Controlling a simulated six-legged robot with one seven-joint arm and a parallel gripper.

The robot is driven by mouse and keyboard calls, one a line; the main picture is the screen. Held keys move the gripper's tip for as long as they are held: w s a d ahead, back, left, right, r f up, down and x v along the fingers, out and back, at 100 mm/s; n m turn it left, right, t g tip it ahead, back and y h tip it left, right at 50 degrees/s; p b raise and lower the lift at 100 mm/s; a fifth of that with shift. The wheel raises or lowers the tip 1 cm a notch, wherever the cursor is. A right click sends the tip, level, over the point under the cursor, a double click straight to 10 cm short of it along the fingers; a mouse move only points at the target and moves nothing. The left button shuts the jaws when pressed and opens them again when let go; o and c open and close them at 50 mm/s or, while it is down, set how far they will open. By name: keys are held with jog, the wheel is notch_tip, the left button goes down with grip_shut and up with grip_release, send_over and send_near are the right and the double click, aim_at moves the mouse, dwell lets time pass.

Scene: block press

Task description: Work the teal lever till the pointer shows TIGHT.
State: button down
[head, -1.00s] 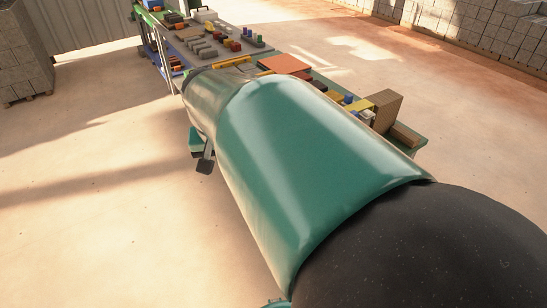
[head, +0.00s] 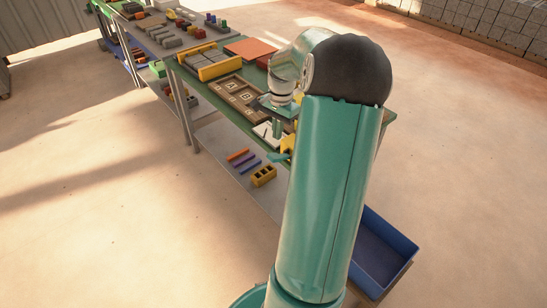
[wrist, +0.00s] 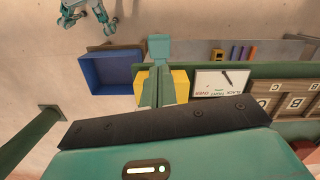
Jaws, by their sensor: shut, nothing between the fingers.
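The teal lever (head: 278,157) sticks out from a yellow block (head: 287,144) at the front edge of the bench. In the wrist view the lever's teal end (wrist: 160,47) shows just beyond my fingers, with the yellow block (wrist: 179,84) behind them. A white dial card (wrist: 207,82) with a black pointer (wrist: 228,78) lies beside the block; its lettering is too small to tell which word the pointer marks. My gripper (wrist: 157,75) is shut and empty, above the block. In the head view my gripper (head: 277,128) points down above the lever; I cannot tell whether they touch.
A wooden tray with lettered blocks (wrist: 285,101) lies beside the card. A blue bin (wrist: 110,72) stands near the bench end. The lower shelf (head: 225,145) carries coloured bars and a yellow block with holes. The floor in front of the bench is open.

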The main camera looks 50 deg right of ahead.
aim_at(276, 155)
jog(key=shift+a+f, duration=0.2)
jog(key=shift+f, duration=1.55)
jog(key=shift+a+f, duration=0.2)
jog(key=shift+f, duration=1.55)
jog(key=shift+d+f, duration=0.1)
jog(key=shift+f, duration=2.15)
